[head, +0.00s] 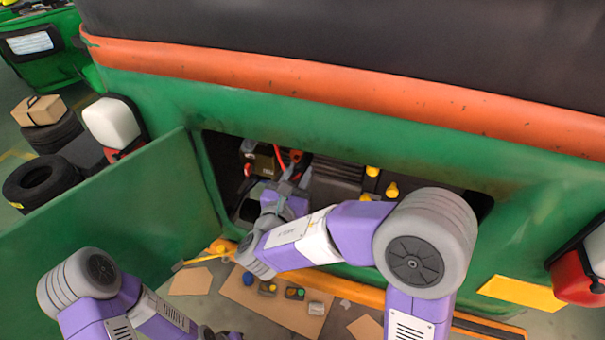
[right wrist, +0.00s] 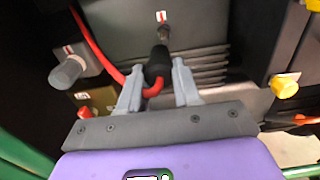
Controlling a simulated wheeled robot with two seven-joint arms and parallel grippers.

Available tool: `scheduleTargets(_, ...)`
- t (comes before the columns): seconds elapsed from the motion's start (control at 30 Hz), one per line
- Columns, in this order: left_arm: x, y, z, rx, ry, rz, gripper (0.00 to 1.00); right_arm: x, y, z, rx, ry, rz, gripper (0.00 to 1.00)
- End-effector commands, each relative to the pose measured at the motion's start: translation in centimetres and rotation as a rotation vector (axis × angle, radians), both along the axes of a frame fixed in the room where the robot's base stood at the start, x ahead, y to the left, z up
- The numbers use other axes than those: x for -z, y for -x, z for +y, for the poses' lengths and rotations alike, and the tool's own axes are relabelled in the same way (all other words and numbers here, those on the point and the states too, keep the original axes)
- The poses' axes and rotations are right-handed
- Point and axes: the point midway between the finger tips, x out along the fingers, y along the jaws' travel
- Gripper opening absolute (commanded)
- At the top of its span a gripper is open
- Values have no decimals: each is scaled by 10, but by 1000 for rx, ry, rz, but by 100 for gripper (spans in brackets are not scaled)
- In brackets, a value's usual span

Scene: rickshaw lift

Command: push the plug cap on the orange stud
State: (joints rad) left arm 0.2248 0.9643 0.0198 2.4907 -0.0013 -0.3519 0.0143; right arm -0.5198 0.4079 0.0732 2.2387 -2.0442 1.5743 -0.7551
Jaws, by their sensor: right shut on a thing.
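My right gripper (head: 296,174) reaches into the open bay of the green vehicle. In the right wrist view its two grey fingers are shut on the black plug cap (right wrist: 157,63) with its red cable (right wrist: 92,42), which bends between the fingers. A small dark stud (right wrist: 164,34) on the grey unit shows just beyond the cap; whether they touch is unclear. My left gripper (head: 215,334) is partly cut off at the bottom edge of the head view.
A pale grey knob (right wrist: 68,72) is at left and a yellow knob (right wrist: 285,87) at right in the wrist view. The open green door (head: 120,215) stands left of the bay. A brown board (head: 240,292) with small parts lies below.

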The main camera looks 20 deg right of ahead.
Motion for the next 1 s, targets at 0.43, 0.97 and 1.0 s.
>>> scheduleTargets(0.43, 19, 0, 0, 0, 0, 0, 43, 23, -4, 17, -1, -1, -1, 6)
scheduleTargets(0.97, 38, 0, 0, 0, 0, 0, 43, 48, -9, 36, 0, 0, 0, 6)
scheduleTargets(1.0, 40, 0, 0, 0, 0, 0, 43, 50, -10, 37, 0, -1, -1, 6)
